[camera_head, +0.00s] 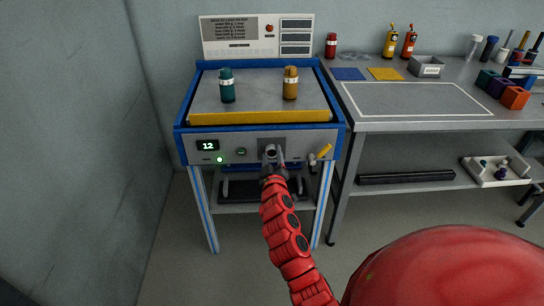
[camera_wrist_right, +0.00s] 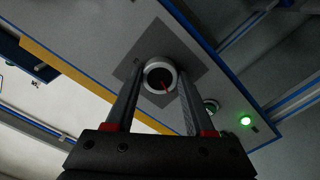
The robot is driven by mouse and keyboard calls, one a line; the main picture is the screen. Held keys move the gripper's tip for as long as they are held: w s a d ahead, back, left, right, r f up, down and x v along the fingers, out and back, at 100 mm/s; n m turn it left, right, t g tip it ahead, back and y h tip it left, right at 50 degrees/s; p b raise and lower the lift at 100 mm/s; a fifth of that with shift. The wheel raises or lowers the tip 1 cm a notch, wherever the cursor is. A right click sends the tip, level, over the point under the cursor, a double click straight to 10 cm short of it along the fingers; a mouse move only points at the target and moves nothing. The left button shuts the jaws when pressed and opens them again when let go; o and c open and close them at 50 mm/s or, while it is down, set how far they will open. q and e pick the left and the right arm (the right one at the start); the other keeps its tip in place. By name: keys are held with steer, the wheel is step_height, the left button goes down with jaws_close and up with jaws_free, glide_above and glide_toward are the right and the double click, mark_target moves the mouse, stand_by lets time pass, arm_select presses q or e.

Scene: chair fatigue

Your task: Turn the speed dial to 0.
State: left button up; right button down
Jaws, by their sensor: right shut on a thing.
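In the head view the dial (camera_head: 271,151) is partly covered by my right gripper (camera_head: 273,164), which comes up from below on a red arm. In the wrist view my right gripper (camera_wrist_right: 158,92) has its two fingers on either side of the dial, shut on it. A small display (camera_head: 208,145) on the panel reads 12. My left gripper is not in view.
A green light (camera_head: 220,160) glows below the display, and a yellow lever (camera_head: 324,151) sits right of the dial. Teal (camera_head: 227,86) and amber (camera_head: 290,83) cylinders stand on the machine's top. A grey workbench (camera_head: 430,125) stands to the right.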

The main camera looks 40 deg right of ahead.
steer(key=shift+n, duration=0.6)
steer(key=shift+c, duration=1.3)
jaws_free()
steer(key=shift+s, duration=0.1)
steer(key=v, duration=1.7)
steer(key=shift+s, duration=0.15)
